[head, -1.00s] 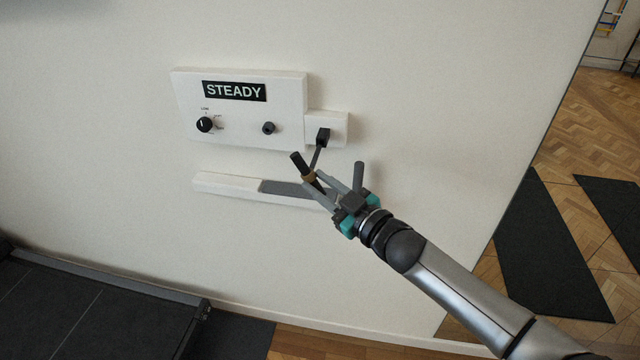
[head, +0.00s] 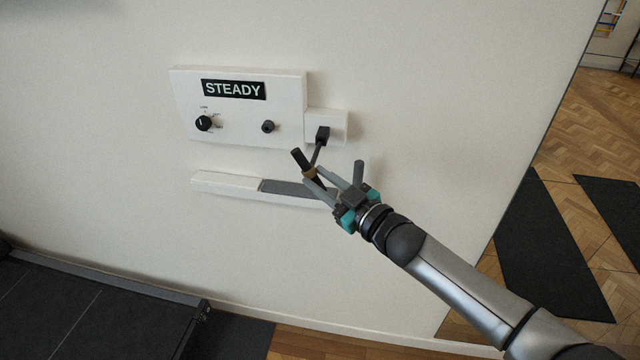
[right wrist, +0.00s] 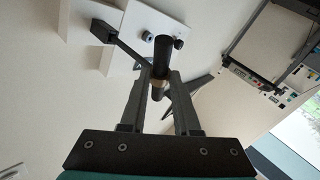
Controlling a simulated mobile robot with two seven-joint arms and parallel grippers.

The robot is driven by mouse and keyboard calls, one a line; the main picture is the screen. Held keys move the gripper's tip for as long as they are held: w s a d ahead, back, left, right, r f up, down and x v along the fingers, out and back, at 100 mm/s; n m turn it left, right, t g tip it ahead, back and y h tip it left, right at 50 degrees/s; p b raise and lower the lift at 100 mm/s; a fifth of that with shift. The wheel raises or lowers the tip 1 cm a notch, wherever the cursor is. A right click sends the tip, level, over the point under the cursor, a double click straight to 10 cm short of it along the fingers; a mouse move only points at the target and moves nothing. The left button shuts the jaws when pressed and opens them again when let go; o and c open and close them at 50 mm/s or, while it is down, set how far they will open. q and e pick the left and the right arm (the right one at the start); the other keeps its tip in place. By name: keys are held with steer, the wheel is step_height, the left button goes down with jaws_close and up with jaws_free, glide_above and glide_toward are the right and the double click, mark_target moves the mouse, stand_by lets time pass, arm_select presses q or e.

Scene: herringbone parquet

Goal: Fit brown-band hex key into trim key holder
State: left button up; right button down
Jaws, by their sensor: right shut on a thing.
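The dark hex key (head: 299,158) with a brown band is in my right gripper (head: 318,176). The key is tilted in front of the wall, its dark end pointing up and left. The right wrist view shows the key's black shaft (right wrist: 163,52) and its brown band between the fingertips (right wrist: 159,82), with the fingers shut on it. A dark block (head: 322,134) sits on a small white box, and a thin rod slants from it down toward the key. I cannot tell whether the rod touches the key, or which part is the trim key holder. My left gripper is out of view.
A white panel (head: 240,130) marked STEADY carries a dial (head: 204,123) and a dark knob (head: 267,127). Below it, a white ledge (head: 225,183) with a grey strip juts from the wall. A dark treadmill-like deck (head: 80,310) lies at lower left. Bare wall is to the right.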

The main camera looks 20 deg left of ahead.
steer(key=shift+w+a+b, duration=0.2)
steer(key=shift+w+b, duration=0.95)
steer(key=shift+w, duration=0.05)
steer(key=shift+w+a+b, duration=0.15)
steer(key=shift+w+b, duration=0.95)
steer(key=shift+w, duration=0.05)
steer(key=c, duration=0.6)
jaws_free()
steer(key=shift+o, duration=0.2)
steer(key=shift+s+d, duration=0.1)
steer(key=p+v, duration=0.1)
steer(key=v, duration=1.4)
steer(key=shift+r, duration=0.1)
